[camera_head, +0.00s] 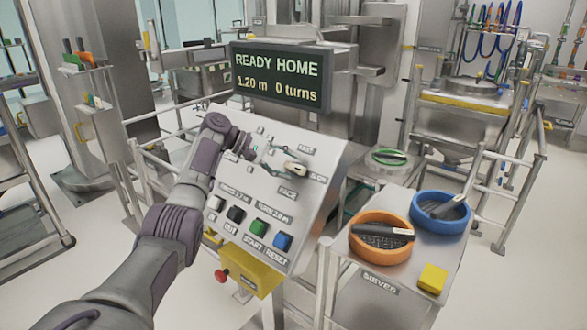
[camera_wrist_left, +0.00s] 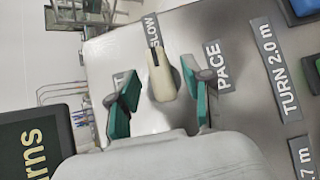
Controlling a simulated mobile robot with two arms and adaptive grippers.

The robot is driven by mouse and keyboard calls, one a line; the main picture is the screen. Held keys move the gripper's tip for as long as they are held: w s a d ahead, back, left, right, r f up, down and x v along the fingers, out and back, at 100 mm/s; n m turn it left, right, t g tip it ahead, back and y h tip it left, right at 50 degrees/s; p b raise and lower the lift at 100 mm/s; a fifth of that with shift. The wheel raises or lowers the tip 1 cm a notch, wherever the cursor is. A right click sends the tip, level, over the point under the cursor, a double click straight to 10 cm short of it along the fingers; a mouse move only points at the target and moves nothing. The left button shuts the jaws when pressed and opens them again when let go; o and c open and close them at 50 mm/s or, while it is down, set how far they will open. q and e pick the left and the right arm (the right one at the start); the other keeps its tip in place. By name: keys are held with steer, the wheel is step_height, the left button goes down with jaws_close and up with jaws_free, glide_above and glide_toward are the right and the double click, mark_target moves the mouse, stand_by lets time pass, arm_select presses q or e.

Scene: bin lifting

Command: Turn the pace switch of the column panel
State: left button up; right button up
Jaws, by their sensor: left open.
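The pace switch (camera_head: 296,171) is a cream, elongated knob on the sloping face of the grey column panel (camera_head: 318,190). In the left wrist view the switch (camera_wrist_left: 163,74) has a dark mark at its end towards the SLOW label. The PACE label (camera_wrist_left: 217,66) is beside it. My left gripper (camera_head: 275,160) is open at the upper part of the panel, just left of the switch in the head view. In the left wrist view its teal fingers (camera_wrist_left: 164,92) appear on either side of the switch's near end, with gaps. Contact is not visible. My right gripper is out of view.
White, black, green and blue buttons (camera_head: 259,228) line the panel's lower part. A display (camera_head: 280,75) reading READY HOME stands behind it. A red stop button (camera_head: 221,275) is below. A steel table (camera_head: 400,280) at right holds orange and blue sieves (camera_head: 440,229).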

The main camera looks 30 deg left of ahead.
arm_select(q)
steer(key=v, duration=0.9)
steer(key=shift+a, duration=0.35)
steer(key=shift+s+r, duration=0.1)
steer(key=shift+s, duration=0.05)
